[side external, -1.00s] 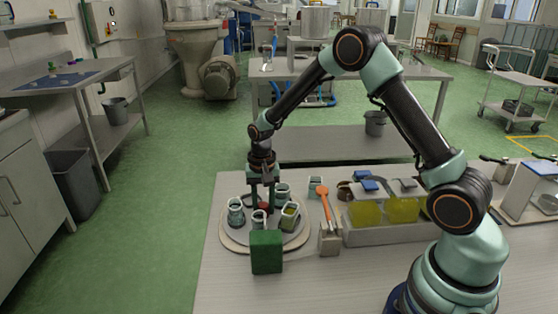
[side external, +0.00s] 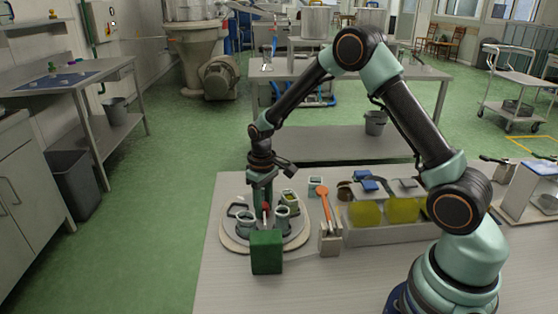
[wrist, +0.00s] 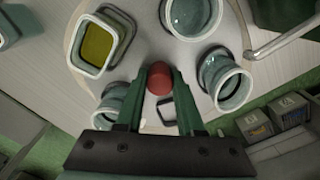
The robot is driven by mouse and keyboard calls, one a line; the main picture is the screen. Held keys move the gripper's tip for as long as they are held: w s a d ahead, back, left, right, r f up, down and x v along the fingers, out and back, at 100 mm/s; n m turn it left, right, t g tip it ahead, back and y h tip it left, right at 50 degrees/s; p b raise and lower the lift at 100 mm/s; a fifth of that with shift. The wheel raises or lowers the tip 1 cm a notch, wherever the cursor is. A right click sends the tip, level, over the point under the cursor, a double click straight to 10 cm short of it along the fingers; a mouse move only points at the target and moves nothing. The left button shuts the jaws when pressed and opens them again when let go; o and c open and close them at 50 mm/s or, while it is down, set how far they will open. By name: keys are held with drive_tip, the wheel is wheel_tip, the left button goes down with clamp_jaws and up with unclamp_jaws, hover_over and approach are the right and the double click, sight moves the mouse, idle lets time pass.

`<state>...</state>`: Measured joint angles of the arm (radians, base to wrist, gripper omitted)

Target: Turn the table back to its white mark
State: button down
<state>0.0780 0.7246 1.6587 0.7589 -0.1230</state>
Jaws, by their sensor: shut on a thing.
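The round turntable (side external: 289,238) stands on the near-left bench, with a red knob (wrist: 159,78) at its centre. In the wrist view, a finger lies on each side of the knob. An empty square outline (wrist: 258,123) shows on the turntable. I cannot make out the white mark in either view.
A green block (side external: 266,252) stands close at the turntable's front edge. To the right are a stand with an orange-handled tool (side external: 324,208) and a tray with yellow containers (side external: 365,214). The bench front is clear.

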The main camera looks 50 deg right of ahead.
drive_tip(key=c, duration=0.7)
unclamp_jaws()
drive_tip(key=shift+r, duration=4)
